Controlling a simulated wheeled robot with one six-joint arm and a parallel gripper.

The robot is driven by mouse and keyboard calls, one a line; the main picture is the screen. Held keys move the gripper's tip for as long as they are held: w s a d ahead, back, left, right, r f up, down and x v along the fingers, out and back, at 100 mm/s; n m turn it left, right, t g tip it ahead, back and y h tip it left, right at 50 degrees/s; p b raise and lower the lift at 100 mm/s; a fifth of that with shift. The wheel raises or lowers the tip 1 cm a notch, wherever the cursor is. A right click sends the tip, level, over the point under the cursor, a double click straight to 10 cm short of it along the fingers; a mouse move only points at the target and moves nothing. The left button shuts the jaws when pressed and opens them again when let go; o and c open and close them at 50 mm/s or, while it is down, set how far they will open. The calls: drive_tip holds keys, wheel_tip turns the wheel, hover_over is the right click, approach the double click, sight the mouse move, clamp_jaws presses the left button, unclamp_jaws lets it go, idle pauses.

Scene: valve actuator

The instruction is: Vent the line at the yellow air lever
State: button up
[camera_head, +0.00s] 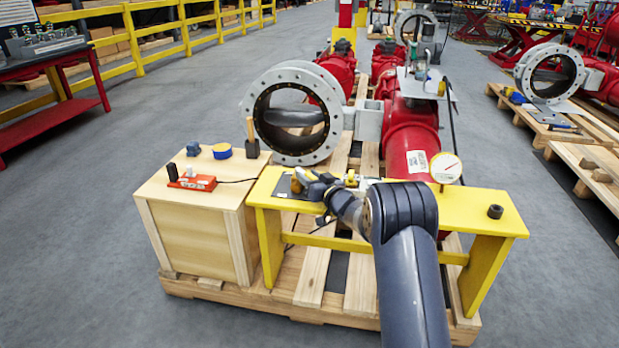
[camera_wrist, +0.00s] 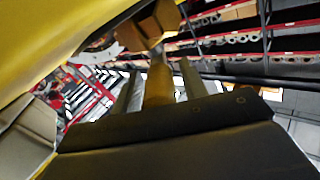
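The yellow air lever (camera_wrist: 158,86) shows in the wrist view as a yellow-orange bar. It runs from a brass-coloured block (camera_wrist: 152,25) down between the two fingers of my gripper (camera_wrist: 160,84). The fingers stand on either side of the lever, with narrow gaps seeming to show, so the gripper looks open around it. In the head view my gripper (camera_head: 312,184) is low over the left part of the yellow bench (camera_head: 468,208), at a brass-yellow fitting (camera_head: 297,181). My wrist and arm hide part of the bench, and the exact finger contact is too small to see there.
A gauge (camera_head: 446,168) stands on the bench's back edge. A black knob (camera_head: 495,211) is at right. A large flanged valve (camera_head: 293,112) stands behind.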

drive_tip(key=shift+o, duration=0.5)
drive_tip(key=p+v, duration=0.2)
drive_tip(key=v, duration=0.8)
drive_tip(key=shift+s+d, duration=0.2)
drive_tip(key=shift+s, duration=0.15)
